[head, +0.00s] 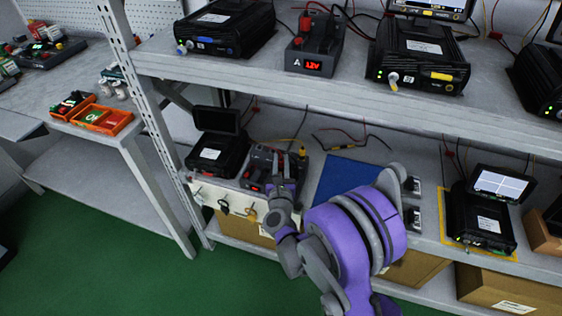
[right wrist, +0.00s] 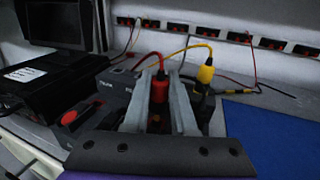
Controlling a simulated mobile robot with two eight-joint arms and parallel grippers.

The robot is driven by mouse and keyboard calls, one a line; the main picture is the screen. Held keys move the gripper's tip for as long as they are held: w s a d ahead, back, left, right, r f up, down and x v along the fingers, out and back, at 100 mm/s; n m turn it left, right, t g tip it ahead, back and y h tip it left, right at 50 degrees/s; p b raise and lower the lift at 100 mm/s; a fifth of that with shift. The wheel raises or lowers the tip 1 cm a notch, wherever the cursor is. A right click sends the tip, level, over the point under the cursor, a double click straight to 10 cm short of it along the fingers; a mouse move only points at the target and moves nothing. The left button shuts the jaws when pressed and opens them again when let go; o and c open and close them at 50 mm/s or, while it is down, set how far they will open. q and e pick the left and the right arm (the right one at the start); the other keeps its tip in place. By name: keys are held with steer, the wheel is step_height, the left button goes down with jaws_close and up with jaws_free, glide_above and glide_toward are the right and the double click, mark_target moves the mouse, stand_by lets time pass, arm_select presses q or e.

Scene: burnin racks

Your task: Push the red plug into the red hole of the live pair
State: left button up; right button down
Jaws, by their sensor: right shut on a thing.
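The red plug (right wrist: 158,86), with a red lead rising from its top, is upright between the two fingers of my right gripper (right wrist: 163,105) in the right wrist view. The right gripper is shut on it. In the head view this gripper (head: 283,168) is over the dark supply unit (head: 258,168) on the lower shelf. A yellow plug (right wrist: 205,73) stands just right of the fingers, on a dark post. The red hole is hidden, so I cannot tell whether the plug's tip is above it or in it. My left gripper is not in view.
A black box with a screen (head: 217,150) stands left of the unit. A blue mat (head: 345,178) lies to the right and is bare. The upper shelf (head: 250,70) overhangs the back, holding another unit (head: 313,62) reading about 1.2V. Loose leads lie behind.

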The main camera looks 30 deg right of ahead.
steer(key=shift+f+b, duration=0.85)
steer(key=shift+f, duration=0.3)
stand_by(1.4)
steer(key=c, duration=0.7)
jaws_free()
steer(key=o, duration=0.4)
steer(key=shift+c, duration=0.2)
steer(key=shift+r, duration=0.1)
steer(key=shift+r+p, duration=1.9)
steer(key=shift+r, duration=0.85)
steer(key=shift+a, duration=0.1)
